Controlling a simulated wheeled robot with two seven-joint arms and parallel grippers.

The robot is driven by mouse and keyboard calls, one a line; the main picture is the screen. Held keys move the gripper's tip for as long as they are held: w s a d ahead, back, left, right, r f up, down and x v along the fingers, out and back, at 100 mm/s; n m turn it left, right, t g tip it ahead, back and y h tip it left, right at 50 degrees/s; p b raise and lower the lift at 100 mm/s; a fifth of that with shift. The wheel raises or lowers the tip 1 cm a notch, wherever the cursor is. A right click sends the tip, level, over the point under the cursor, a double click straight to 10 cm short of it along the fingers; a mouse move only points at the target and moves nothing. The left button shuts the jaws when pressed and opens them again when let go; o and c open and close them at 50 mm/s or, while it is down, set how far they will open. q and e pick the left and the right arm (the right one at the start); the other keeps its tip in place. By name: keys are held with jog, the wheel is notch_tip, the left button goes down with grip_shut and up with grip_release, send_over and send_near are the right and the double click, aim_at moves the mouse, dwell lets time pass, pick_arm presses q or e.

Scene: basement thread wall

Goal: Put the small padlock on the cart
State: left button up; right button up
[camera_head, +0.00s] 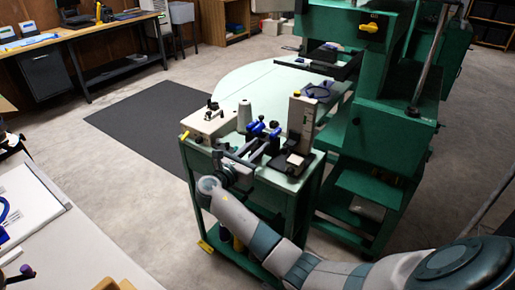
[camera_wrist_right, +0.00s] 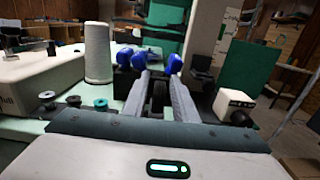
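The cart (camera_head: 201,157) is green with a pale green top and stands in the middle of the head view. My right gripper (camera_head: 266,142) is low over its top, coming in from the lower right. I cannot make out the padlock surely elsewhere. My left gripper is not in view.
On the cart are a cream box (camera_head: 207,122), a pale thread cone (camera_head: 244,115) and a tall white-and-black device (camera_head: 301,121). Small spools (camera_wrist_right: 74,101) lie near the gripper. A green machine (camera_head: 393,125) stands close at the right. A dark mat (camera_head: 145,122) covers open floor at left.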

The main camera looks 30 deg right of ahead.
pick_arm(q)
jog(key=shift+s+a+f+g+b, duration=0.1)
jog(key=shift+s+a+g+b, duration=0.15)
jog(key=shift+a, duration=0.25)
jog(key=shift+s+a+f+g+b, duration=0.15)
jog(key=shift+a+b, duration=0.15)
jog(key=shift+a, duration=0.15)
pick_arm(e)
jog(key=v, duration=1.2)
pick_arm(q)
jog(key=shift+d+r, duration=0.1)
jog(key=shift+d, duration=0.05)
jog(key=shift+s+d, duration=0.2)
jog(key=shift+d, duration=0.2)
pick_arm(e)
jog(key=shift+f, duration=0.1)
